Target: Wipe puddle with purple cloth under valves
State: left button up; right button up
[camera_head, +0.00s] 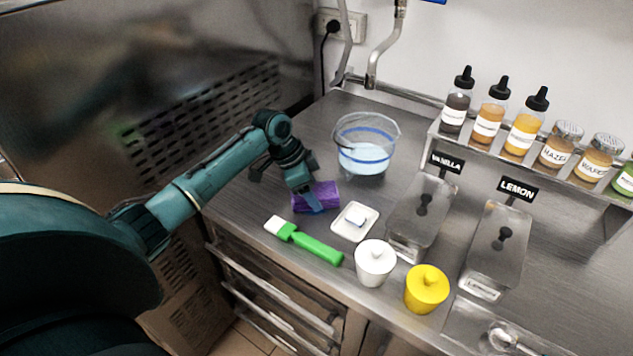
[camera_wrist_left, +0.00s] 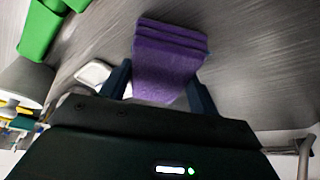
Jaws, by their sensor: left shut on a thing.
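The purple cloth (camera_head: 328,192) is folded in layers and sits at the steel counter, left of the middle in the head view. My left gripper (camera_head: 312,206) is shut on it. In the left wrist view the cloth (camera_wrist_left: 170,52) lies between the two fingers of my left gripper (camera_wrist_left: 160,88), its folded edge pointing away. I cannot tell whether the cloth touches the counter or is slightly above it. No puddle and no valves can be made out in these views. My right gripper is not in view.
A green-handled brush (camera_head: 312,245), a small white dish (camera_head: 355,222), a white pot (camera_head: 375,262) and a yellow pot (camera_head: 426,289) stand near the front edge. A clear bucket with bluish liquid (camera_head: 365,158) stands behind the cloth. Steel tubs (camera_head: 420,212) are to the right.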

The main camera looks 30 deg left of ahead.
aim_at(300, 203)
pick_arm(q)
jog(key=shift+s+a+f, duration=0.1)
jog(key=shift+s, duration=1.05)
jog(key=shift+s+a+f, duration=0.1)
jog(key=shift+s, duration=1)
jog(key=shift+w+a+f, duration=0.1)
jog(key=shift+w+a, duration=0.05)
jog(key=shift+a, duration=1.15)
jog(key=shift+w+d+f+b, duration=0.15)
jog(key=shift+w+b, duration=0.15)
jog(key=shift+w, duration=0.85)
jog(key=shift+w+d+b, duration=0.1)
jog(key=shift+w+b, duration=0.2)
jog(key=shift+w, duration=0.85)
jog(key=shift+w+d+b, duration=0.1)
jog(key=shift+w+b, duration=0.4)
jog(key=shift+w, duration=1)
jog(key=shift+p, duration=0.35)
jog(key=shift+s+p, duration=0.75)
jog(key=shift+s, duration=0.05)
jog(key=shift+s+f, duration=0.1)
jog(key=shift+s, duration=0.7)
jog(key=shift+s+a+r, duration=0.1)
jog(key=shift+s+a, duration=0.1)
jog(key=shift+s, duration=0.95)
jog(key=shift+s+a+r, duration=0.1)
jog(key=shift+s+a, duration=0.05)
jog(key=shift+s, duration=1)
